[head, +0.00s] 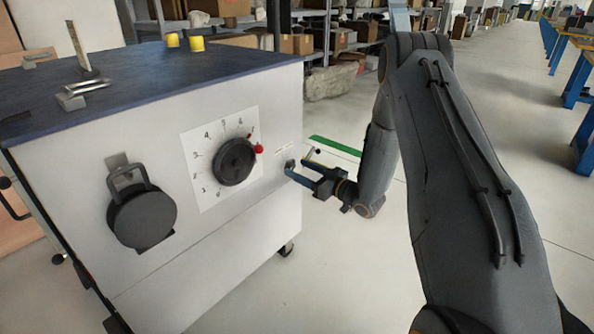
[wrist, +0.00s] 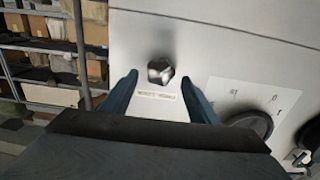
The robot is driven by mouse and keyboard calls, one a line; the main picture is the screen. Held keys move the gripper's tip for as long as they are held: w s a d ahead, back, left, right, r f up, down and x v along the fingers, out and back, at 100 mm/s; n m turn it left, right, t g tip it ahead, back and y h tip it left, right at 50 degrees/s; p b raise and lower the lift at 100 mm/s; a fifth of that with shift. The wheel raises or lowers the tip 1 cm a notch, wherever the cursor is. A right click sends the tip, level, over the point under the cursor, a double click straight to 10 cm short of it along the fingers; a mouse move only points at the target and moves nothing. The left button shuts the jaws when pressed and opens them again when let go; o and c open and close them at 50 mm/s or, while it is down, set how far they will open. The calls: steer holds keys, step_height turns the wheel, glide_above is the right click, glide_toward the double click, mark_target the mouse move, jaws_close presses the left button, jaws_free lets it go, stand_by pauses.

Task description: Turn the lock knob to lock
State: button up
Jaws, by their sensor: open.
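The small lock knob (head: 290,163) sits on the white front panel of the cabinet, right of the big dial. My gripper (head: 299,166) is open at the panel. In the wrist view its two blue fingers stand to the left and right of the knob, with a gap on each side. I cannot tell how deep the fingertips reach around it.
A round black fixture (head: 142,215) is further left. Shelves with boxes (head: 345,38) stand behind.

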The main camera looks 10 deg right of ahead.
steer(key=shift+x, duration=0.95)
steer(key=c, duration=1)
steer(key=shift+c, duration=0.2)
